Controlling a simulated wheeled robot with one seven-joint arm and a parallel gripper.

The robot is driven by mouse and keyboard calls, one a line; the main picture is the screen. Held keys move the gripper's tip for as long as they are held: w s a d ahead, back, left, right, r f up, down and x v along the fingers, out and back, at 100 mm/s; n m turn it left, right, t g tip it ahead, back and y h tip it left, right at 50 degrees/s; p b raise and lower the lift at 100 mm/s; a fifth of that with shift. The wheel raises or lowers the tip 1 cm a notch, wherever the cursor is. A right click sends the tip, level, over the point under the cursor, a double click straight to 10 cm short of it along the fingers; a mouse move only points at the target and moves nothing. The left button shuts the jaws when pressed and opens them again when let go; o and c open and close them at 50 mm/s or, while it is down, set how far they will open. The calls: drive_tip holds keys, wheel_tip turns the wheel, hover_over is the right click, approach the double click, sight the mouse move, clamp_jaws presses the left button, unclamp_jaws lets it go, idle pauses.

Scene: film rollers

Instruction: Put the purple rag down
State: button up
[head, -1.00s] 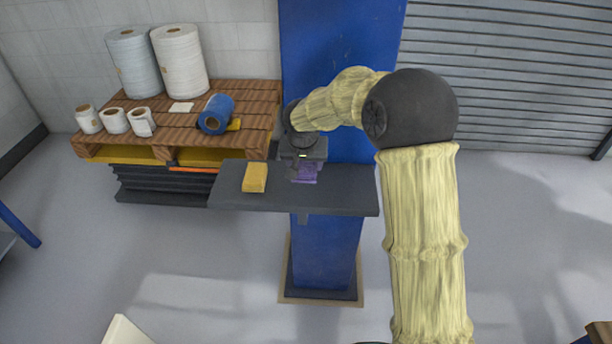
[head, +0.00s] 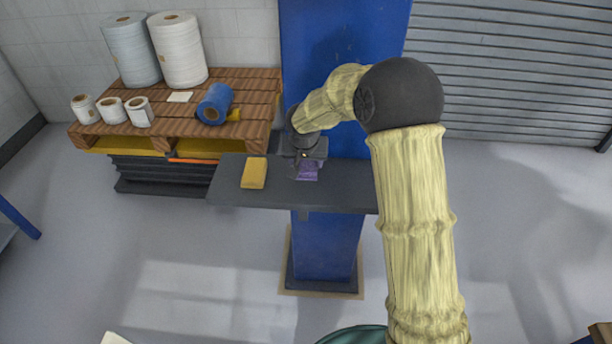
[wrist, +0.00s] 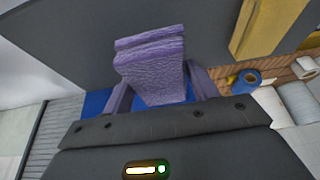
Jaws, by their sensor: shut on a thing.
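The purple rag (wrist: 155,68) is a folded, textured cloth between the fingers of my gripper (wrist: 160,92) in the wrist view. In the head view the rag (head: 307,171) shows just below my gripper (head: 304,160), over the dark shelf (head: 340,188). My gripper is shut on the rag. The rag is at or very near the shelf top; I cannot tell whether it touches. The gripper body hides part of the rag in the head view.
A yellow block-like cloth (head: 254,173) lies on the shelf left of the rag. The shelf is fixed before a blue column (head: 335,70). A wooden pallet (head: 180,127) with white rolls and a blue roll (head: 214,104) stands at left. The shelf's right part is clear.

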sight(306, 184)
drive_tip(key=shift+f, duration=1.05)
drive_tip(key=shift+f, duration=1.85)
drive_tip(key=shift+f, duration=0.1)
drive_tip(key=shift+f, duration=0.1)
drive_tip(key=o, duration=0.9)
drive_tip(key=shift+r+p, duration=0.25)
drive_tip(key=shift+p, duration=0.05)
